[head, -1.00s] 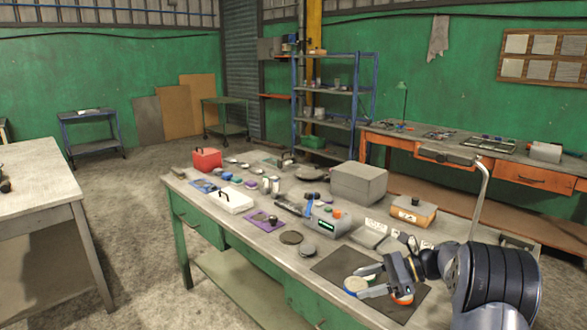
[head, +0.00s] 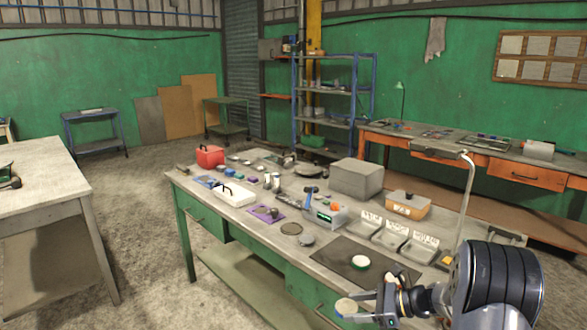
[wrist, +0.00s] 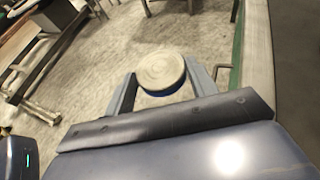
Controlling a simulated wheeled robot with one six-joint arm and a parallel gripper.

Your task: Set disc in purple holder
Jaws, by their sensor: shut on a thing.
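My gripper (wrist: 162,84) is shut on a round disc (wrist: 160,69) with a pale tan top and a blue rim, seen between the two fingers in the wrist view. In the head view the held disc (head: 346,306) is at the table's front edge, and the wrist view shows floor beneath it. The purple holder (head: 262,216) lies flat near the middle of the green table, left of my gripper and apart from it. A small dark knob-like thing stands on it. Another disc, pale with a green rim (head: 360,262), lies on the dark mat (head: 340,256).
The table (head: 240,225) also holds a white case (head: 233,196), a red box (head: 209,156), a grey device with a screen (head: 325,217), labelled trays (head: 392,234), an orange box (head: 404,205) and a grey block (head: 356,177). A thin bent post (head: 469,200) rises near my arm.

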